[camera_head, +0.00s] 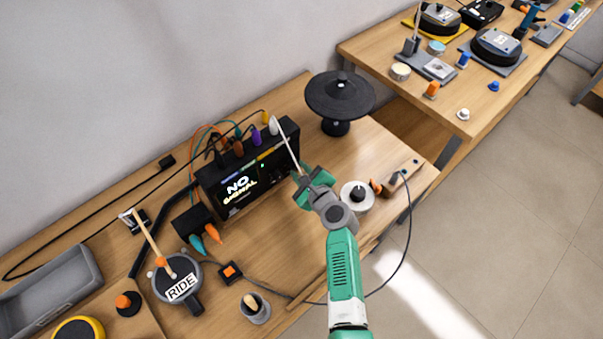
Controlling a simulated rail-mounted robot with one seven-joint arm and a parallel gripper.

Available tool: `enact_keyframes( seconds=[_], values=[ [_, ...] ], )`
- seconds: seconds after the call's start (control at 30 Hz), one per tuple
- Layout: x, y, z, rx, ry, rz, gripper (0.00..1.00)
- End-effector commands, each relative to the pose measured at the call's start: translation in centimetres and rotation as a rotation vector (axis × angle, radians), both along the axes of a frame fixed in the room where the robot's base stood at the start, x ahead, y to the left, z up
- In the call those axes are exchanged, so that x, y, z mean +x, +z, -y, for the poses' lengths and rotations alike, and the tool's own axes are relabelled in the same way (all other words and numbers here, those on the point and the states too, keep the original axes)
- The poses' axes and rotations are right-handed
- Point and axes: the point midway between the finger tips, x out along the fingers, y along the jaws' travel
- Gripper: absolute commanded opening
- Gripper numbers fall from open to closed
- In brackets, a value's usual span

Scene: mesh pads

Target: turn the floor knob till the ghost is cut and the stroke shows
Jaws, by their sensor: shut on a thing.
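Small dark controls (273,171) sit right of the screen; I cannot tell which is the floor knob. No ghost or stroke trace shows on the screen. My gripper (304,185), green and grey, is at the module's right front. It appears shut on a thin pale stick (287,143), which slants up and left across the module's right end. The fingertips are small, and their exact contact is hard to see.
Coloured plugs and cables rise from the module's top. A black cymbal pad (340,97) stands behind right. A white round base with a dark knob (357,195) is right of my gripper. A "RIDE" pad (181,287) with a stick and a grey cup (254,309) are front left.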

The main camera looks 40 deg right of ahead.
Motion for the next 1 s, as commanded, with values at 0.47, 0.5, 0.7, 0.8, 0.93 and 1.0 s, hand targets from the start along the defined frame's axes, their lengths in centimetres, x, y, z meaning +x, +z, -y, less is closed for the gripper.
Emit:
enact_keyframes(
  seconds=[0.47,0.5,0.7,0.8,0.93,1.0],
  values=[
    [0.04,-1.12,-0.34,-0.454,0.001,-0.02,0.02],
    [0.03,-1.19,-0.34,-0.49,0.0,-0.023,0.02],
    [0.05,-1.28,-0.36,-0.664,-0.001,-0.03,0.02],
    [0.03,-1.3,-0.36,-0.737,-0.001,-0.034,0.02],
    [0.01,-1.26,-0.37,-0.82,-0.001,-0.04,0.02],
    [0.03,-1.24,-0.39,-0.856,-0.001,-0.041,0.02]
  ],
)
